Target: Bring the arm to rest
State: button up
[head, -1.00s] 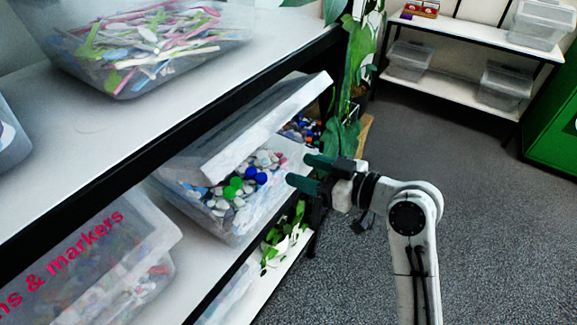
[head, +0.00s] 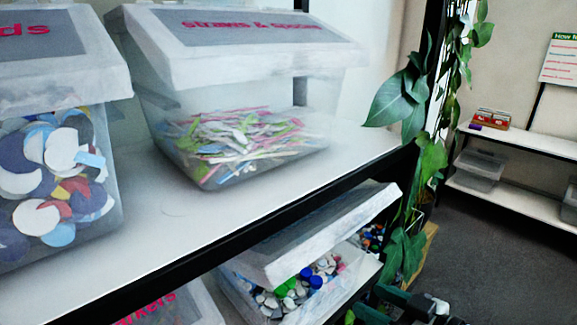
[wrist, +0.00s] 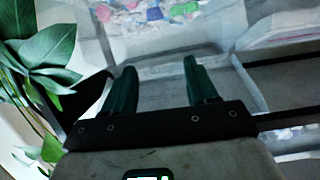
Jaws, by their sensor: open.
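My gripper (wrist: 160,68) shows in the wrist view with its two dark green fingers apart and nothing held between them. In the head view my gripper (head: 385,304) is only partly in sight at the bottom edge, beside the open tub of bottle caps (head: 290,290) on the lower shelf. The rest of my arm is mostly out of the picture there. Whether the fingers touch anything cannot be told.
A straws tub (head: 245,100) and a tub of round discs (head: 50,185) stand on the upper shelf (head: 165,225). A hanging plant (head: 405,105) is close to the shelf's right end. Open grey floor (head: 480,270) lies to the right.

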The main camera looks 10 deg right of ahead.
jog(key=s+d+f+m+g+h, duration=0.1)
jog(key=s+f+m+g+h, duration=0.15)
jog(key=s+f, duration=0.5)
jog(key=s+d+f+m+g+h, duration=0.1)
jog(key=s+d+f+g+h, duration=0.1)
jog(key=s+f+g, duration=0.5)
jog(key=s+d+f+m+g+h, duration=0.1)
jog(key=s+d+f+h, duration=0.1)
jog(key=s, duration=0.5)
jog(key=s+d+f+m+h, duration=0.2)
jog(key=s+f, duration=0.3)
jog(key=s, duration=0.1)
jog(key=shift+s+d+f+g, duration=0.15)
jog(key=shift+s+g, duration=0.2)
jog(key=shift+s, duration=0.05)
jog(key=shift+m, duration=0.25)
jog(key=shift+c, duration=0.3)
